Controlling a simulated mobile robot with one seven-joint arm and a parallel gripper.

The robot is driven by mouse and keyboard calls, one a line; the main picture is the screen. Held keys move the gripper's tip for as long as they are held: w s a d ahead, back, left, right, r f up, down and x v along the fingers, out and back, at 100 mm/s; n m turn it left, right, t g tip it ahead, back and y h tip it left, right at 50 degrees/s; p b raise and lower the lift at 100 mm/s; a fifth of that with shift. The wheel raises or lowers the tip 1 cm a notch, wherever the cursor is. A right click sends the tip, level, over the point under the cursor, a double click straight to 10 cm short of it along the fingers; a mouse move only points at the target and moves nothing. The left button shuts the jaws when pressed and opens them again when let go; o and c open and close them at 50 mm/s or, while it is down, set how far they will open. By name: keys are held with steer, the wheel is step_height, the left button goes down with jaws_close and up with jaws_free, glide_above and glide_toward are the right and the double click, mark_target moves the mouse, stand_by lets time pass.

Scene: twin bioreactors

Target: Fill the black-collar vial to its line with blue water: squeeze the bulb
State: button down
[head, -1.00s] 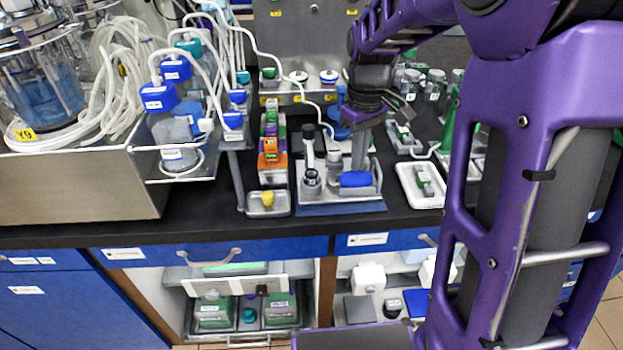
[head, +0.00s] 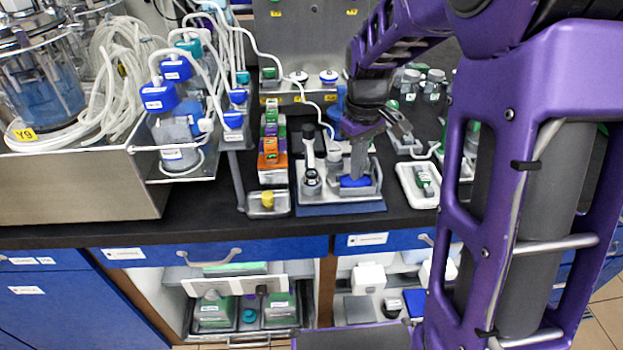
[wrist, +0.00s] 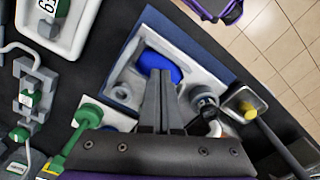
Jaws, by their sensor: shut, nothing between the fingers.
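The blue bulb (head: 347,183) lies in a grey fixture (head: 336,197) on a blue mat (head: 345,209). My gripper (head: 358,178) points down with its fingers together and empty. The fingertips are at the top of the bulb and hide part of it. In the wrist view my fingertips (wrist: 160,78) overlap the near side of the bulb (wrist: 160,63); I cannot tell how far it is pressed in. The vial with a dark collar (head: 312,179) stands at the fixture's left; it also shows in the wrist view (wrist: 204,103). Its water level and line are too small to read.
A small tray with a yellow object (head: 267,200) is left of the fixture. A white tray (head: 418,197) with a small green-labelled part is to the right. A rack of coloured boxes (head: 271,150) stands behind left. Bare black bench lies in front left.

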steer(key=shift+r, duration=0.1)
steer(key=shift+r+p, duration=1.25)
steer(key=shift+r, duration=0.15)
steer(key=shift+f, duration=0.15)
steer(key=shift+f+b, duration=0.55)
steer(key=shift+f, duration=0.35)
steer(key=shift+f+b, duration=0.4)
steer(key=shift+f, duration=0.15)
steer(key=shift+r+p, duration=1.25)
steer(key=shift+r, duration=0.3)
